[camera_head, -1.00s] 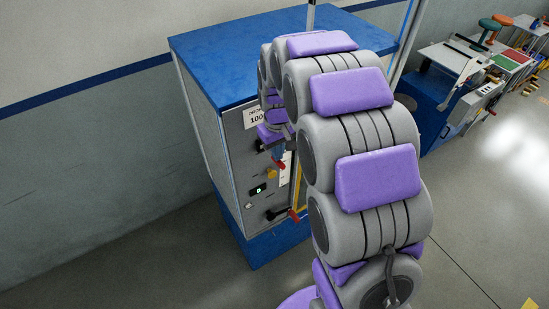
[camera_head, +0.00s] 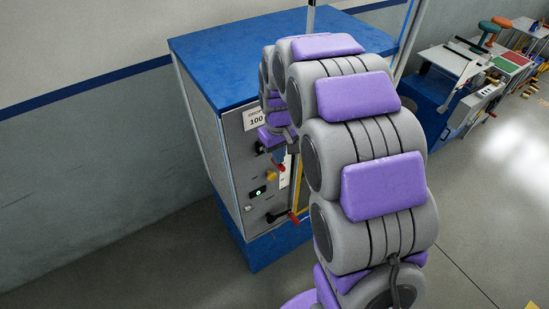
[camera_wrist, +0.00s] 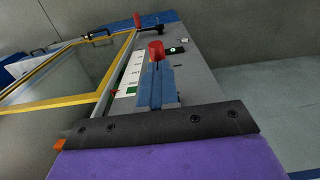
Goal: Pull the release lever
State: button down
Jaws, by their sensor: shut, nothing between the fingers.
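In the head view a black lever with a red end (camera_head: 293,217) sits low on the grey front panel of a blue-topped cabinet. It also shows at the top of the wrist view (camera_wrist: 140,22). Higher on the panel is another red piece (camera_head: 281,168), partly hidden by my arm. My gripper (camera_wrist: 157,72) shows in the wrist view as blue fingers, shut and empty, pointing along the panel. A red knob (camera_wrist: 156,50) appears just past the fingertips; I cannot tell whether they touch.
The cabinet's blue top (camera_head: 235,65) rises behind my arm. The panel has a green-lit switch (camera_head: 258,192) and an orange knob (camera_head: 271,175). A yellow-framed window (camera_wrist: 65,100) adjoins it. A cluttered bench (camera_head: 460,75) stands at the right; grey floor lies in front.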

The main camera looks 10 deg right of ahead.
jog(key=shift+s+d+r+p, duration=0.15)
jog(key=shift+s+r, duration=0.1)
jog(key=shift+r, duration=0.8)
jog(key=shift+s+r+p, duration=0.2)
jog(key=shift+r, duration=0.9)
jog(key=shift+s+d+r+p, duration=0.15)
jog(key=shift+s+r, duration=0.1)
jog(key=shift+r, duration=0.8)
jog(key=s+f+m+b, duration=0.1)
jog(key=s+f+b, duration=0.5)
jog(key=s, duration=0.4)
jog(key=s+f+m+g+b, duration=0.1)
jog(key=s+f+b, duration=0.5)
jog(key=s, duration=0.5)
jog(key=s+f+m+b, duration=0.1)
jog(key=s+f+b, duration=0.5)
jog(key=s, duration=0.5)
jog(key=shift+s+a+f+m+g+b, duration=0.15)
jog(key=shift+a+m+g+b, duration=0.2)
jog(key=shift+b, duration=0.55)
